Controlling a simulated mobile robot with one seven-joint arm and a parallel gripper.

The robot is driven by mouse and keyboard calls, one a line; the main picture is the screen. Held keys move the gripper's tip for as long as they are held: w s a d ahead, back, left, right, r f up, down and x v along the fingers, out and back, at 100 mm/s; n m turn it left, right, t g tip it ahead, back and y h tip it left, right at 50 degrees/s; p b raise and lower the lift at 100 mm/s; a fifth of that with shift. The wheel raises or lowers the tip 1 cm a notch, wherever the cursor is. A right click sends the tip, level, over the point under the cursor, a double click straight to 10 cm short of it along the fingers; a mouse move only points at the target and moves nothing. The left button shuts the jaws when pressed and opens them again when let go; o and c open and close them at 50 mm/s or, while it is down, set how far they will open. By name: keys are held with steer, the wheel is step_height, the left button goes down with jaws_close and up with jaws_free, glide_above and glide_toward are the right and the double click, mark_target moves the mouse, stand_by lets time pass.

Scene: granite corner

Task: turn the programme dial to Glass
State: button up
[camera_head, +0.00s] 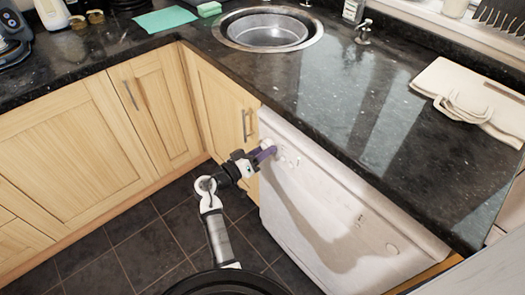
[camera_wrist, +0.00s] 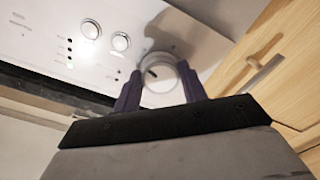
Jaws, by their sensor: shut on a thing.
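The white dishwasher (camera_head: 325,205) stands under the dark counter, and its control panel (camera_wrist: 50,25) fills the upper left of the wrist view. The programme dial (camera_wrist: 160,75) is a large round knob at the panel's end, with a short dark mark left of its centre. My gripper (camera_wrist: 160,88) is shut on the dial, one purple finger on each side of it. In the head view my gripper (camera_head: 268,151) is at the dishwasher's upper left corner and largely hides the dial. The label Glass cannot be read.
Two smaller round knobs (camera_wrist: 90,29) (camera_wrist: 121,42) and dark indicator dots lie left of the dial in the wrist view. A wooden cabinet (camera_wrist: 265,65) with a metal handle is close on the right. Floor tiles (camera_head: 110,257) are clear.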

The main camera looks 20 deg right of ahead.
steer(key=shift+r+n+p, duration=0.1)
steer(key=shift+n+p, duration=1.45)
steer(key=shift+n, duration=3.15)
steer(key=o, duration=1)
steer(key=shift+s+a, duration=0.1)
steer(key=b+v, duration=0.3)
steer(key=v, duration=1)
steer(key=shift+s+a, duration=0.1)
steer(key=shift+a, duration=0.2)
steer(key=shift+r, duration=0.1)
